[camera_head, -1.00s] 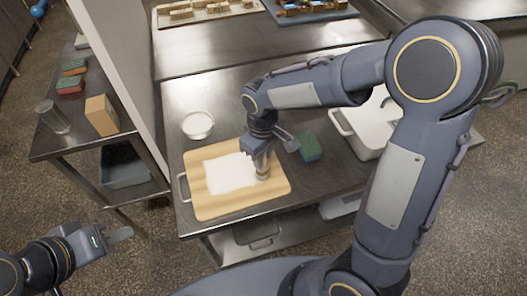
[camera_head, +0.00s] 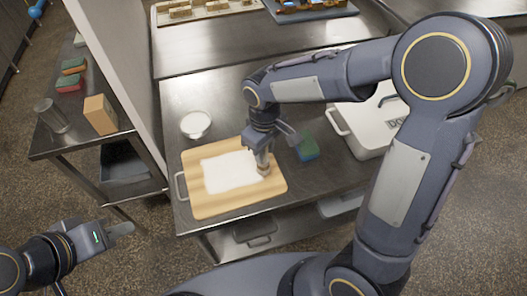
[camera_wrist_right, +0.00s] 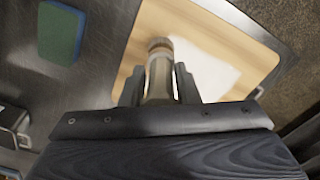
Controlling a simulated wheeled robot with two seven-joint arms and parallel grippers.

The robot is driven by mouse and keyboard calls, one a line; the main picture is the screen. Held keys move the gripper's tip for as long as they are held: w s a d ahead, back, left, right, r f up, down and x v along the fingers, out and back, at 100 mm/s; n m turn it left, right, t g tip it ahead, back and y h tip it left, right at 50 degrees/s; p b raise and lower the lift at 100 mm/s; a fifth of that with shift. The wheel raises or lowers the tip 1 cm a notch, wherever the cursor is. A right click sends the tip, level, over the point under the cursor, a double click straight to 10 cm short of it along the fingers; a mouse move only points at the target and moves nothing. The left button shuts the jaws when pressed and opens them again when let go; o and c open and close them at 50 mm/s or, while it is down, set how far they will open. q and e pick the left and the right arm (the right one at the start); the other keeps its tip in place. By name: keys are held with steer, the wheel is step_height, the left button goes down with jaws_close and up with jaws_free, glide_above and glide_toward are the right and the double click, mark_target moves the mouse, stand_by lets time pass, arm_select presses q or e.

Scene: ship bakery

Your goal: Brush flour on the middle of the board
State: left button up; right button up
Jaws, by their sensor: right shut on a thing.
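The wooden board (camera_head: 215,207) lies on the steel table, with a white flour patch (camera_head: 230,172) covering much of its middle. The board also shows in the right wrist view (camera_wrist_right: 235,40), with the white patch (camera_wrist_right: 205,72) beyond the gripper. My right gripper (camera_head: 262,152) is over the board's right part, shut on a brush (camera_wrist_right: 159,75) with a pale handle and a round end. The brush end is at the right edge of the white patch; whether it touches the board is unclear. My left gripper (camera_head: 120,230) is at the lower left, away from the table; its jaw gap is unclear.
A white bowl (camera_head: 195,124) stands behind the board. A green and blue sponge (camera_head: 307,147) lies right of it. A side shelf (camera_head: 75,140) at left holds a jar, a box and sponges.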

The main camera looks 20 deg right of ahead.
steer(key=shift+s+a+r+p, duration=0.1)
steer(key=shift+a+r+p, duration=0.15)
steer(key=shift+r, duration=0.3)
steer(key=shift+a+r+p, duration=0.1)
steer(key=shift+r+p, duration=0.25)
steer(key=shift+r, duration=0.15)
steer(key=shift+d+r+p, duration=0.15)
steer(key=shift+r+p, duration=0.45)
steer(key=shift+r, duration=0.15)
steer(key=shift+r+p, duration=1.05)
steer(key=shift+r, duration=0.3)
